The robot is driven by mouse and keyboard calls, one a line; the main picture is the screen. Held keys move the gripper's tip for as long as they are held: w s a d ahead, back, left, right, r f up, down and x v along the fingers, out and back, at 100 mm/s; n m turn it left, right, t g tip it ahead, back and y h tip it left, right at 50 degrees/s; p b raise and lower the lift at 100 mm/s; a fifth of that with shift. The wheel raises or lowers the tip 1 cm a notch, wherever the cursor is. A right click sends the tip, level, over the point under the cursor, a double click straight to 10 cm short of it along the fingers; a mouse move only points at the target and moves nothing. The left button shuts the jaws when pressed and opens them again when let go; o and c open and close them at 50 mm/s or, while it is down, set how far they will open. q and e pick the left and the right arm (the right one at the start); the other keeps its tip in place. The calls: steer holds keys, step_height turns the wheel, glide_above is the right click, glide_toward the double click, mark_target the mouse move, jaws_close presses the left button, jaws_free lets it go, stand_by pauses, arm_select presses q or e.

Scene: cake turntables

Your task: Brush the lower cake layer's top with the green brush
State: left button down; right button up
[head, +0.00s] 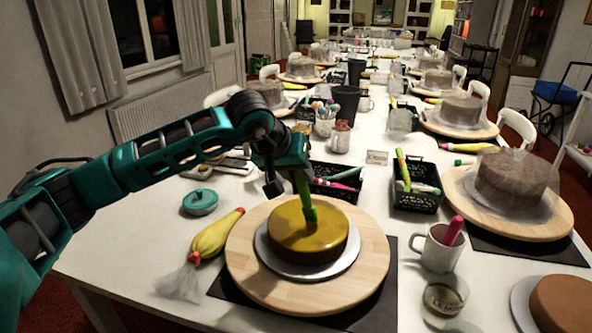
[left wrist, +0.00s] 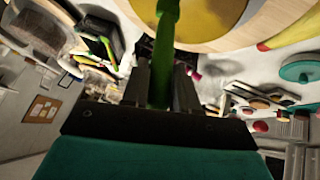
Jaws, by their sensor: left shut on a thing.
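The lower cake layer (head: 328,241) is round and brown with a glossy yellow-brown top. It lies on a white plate (head: 268,252) on a wooden turntable (head: 247,275). My left gripper (head: 297,170) is above the cake and shut on the green brush (head: 305,192), which hangs down steeply. In the left wrist view the green brush (left wrist: 163,50) stands between the fingers, with the yellow cake top (left wrist: 215,18) beyond. My right gripper is not in view.
A yellow piping bag (head: 215,235) and a teal lidded pot (head: 200,202) lie left of the turntable. Black baskets (head: 418,200) stand behind it. A mug (head: 437,250), a glass (head: 444,298) and another brown cake layer (head: 565,303) are at the right.

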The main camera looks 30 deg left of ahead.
arm_select(q)
steer(key=shift+s+d+b, duration=0.6)
steer(key=shift+s+d, duration=1.25)
steer(key=shift+d, duration=0.35)
steer(key=shift+w+d, duration=0.8)
steer(key=shift+w, duration=2.7)
steer(key=w+a, duration=0.6)
steer(key=a, duration=0.1)
steer(key=shift+a+p, duration=0.15)
steer(key=shift+p, duration=0.2)
step_height(320, 180, up, 7)
steer(key=p, duration=0.5)
